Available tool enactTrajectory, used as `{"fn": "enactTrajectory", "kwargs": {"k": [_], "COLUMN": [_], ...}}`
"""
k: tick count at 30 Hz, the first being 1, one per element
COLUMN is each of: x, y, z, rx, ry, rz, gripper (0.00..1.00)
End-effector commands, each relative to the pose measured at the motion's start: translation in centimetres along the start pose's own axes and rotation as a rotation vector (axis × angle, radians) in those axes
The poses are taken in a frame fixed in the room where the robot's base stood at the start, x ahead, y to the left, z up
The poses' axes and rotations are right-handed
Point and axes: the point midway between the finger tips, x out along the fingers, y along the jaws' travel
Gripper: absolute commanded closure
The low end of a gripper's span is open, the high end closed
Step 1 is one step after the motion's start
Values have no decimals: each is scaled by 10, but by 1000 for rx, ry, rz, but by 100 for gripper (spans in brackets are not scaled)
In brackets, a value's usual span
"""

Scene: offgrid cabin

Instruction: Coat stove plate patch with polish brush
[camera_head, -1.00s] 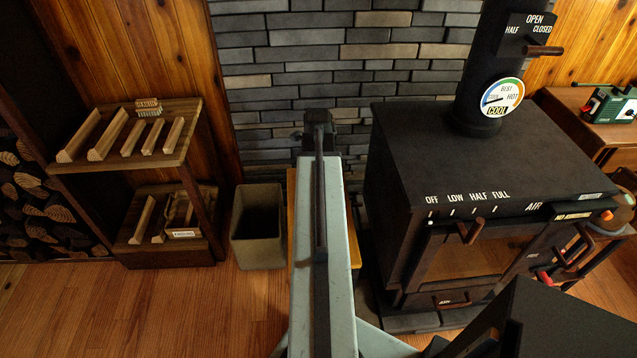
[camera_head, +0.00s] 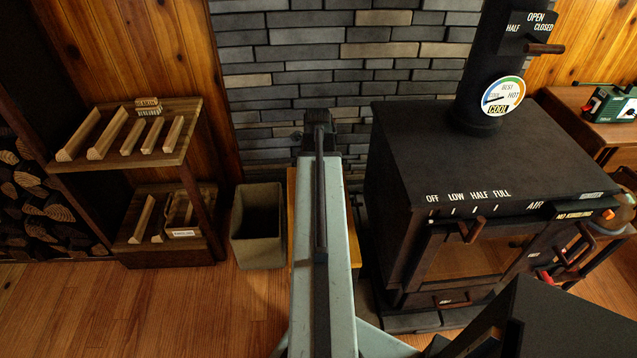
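The black stove (camera_head: 480,150) stands right of centre, with a flat, dark top plate. I cannot make out a separate patch on the plate. No polish brush can be made out. My arm stretches away from me up the middle of the view, left of the stove. The dark end of my arm (camera_head: 318,120) is in front of the stone wall, apart from the stove. Its fingers cannot be distinguished, nor whether they hold anything.
A stovepipe with a gauge (camera_head: 503,97) reading COOL rises from the stove's back. Handles stick out at its front. A bin (camera_head: 258,226) and a wooden shelf (camera_head: 120,160) with wood pieces stand left. A side table (camera_head: 574,110) holds a green device (camera_head: 613,104).

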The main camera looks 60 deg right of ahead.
Motion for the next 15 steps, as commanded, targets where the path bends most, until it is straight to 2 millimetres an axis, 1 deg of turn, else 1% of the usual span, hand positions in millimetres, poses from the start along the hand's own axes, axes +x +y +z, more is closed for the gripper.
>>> {"fn": "enactTrajectory", "kwargs": {"k": [15], "x": [7], "y": [0], "z": [0], "rx": [0], "ry": [0], "rz": [0], "gripper": [100]}}
